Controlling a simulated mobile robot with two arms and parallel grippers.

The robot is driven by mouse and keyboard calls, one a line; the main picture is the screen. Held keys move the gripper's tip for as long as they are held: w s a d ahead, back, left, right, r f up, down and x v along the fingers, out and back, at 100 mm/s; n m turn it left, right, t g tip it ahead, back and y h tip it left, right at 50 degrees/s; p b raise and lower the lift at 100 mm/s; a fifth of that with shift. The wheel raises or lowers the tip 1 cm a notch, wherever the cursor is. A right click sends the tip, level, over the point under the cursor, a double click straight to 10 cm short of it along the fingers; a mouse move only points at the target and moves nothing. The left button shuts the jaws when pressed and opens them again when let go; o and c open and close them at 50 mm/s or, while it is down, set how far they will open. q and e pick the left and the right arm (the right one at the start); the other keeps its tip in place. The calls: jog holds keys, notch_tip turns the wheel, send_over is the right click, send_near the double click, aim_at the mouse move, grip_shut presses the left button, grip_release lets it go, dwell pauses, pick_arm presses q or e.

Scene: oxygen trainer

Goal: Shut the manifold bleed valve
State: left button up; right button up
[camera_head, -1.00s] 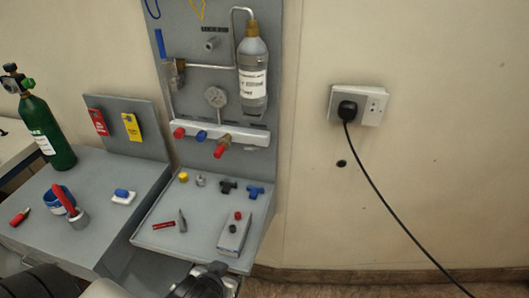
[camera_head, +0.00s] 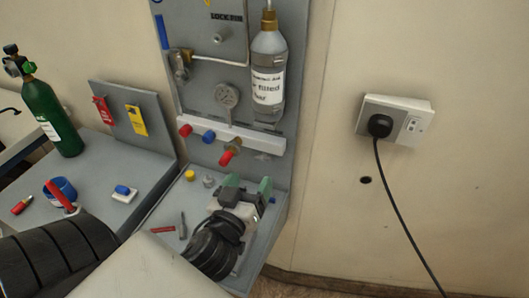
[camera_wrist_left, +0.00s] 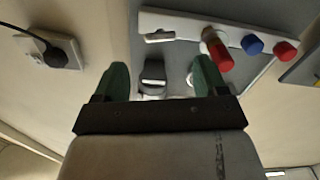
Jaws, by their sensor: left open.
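A white manifold bar (camera_head: 272,146) runs along the foot of the grey panel. It carries a red cap (camera_head: 185,130), a blue cap (camera_head: 208,136) and a red knob on a brass body (camera_head: 228,157). That brass fitting looks like the bleed valve; its setting cannot be told. In the left wrist view the red-and-brass valve (camera_wrist_left: 216,49) is beyond the right finger. My left gripper (camera_head: 249,186) is open and empty, below and right of the valve, its green fingertips apart and not touching it. They also show in the wrist view (camera_wrist_left: 160,79). My right gripper is not in view.
A bottle (camera_head: 268,75) and a gauge (camera_head: 227,95) are mounted above the manifold. The grey tray (camera_head: 160,213) below holds small fittings, partly hidden by my arm. A green cylinder (camera_head: 50,120) stands left. A plugged socket (camera_head: 398,118) is on the right wall.

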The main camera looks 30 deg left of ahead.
aim_at(262, 160)
pick_arm(q)
jog(key=p+x, duration=0.1)
jog(key=x, duration=0.6)
jog(key=shift+p+x, duration=0.35)
jog(key=shift+x, duration=0.5)
jog(key=shift+a+f, duration=0.1)
jog(key=c, duration=0.9)
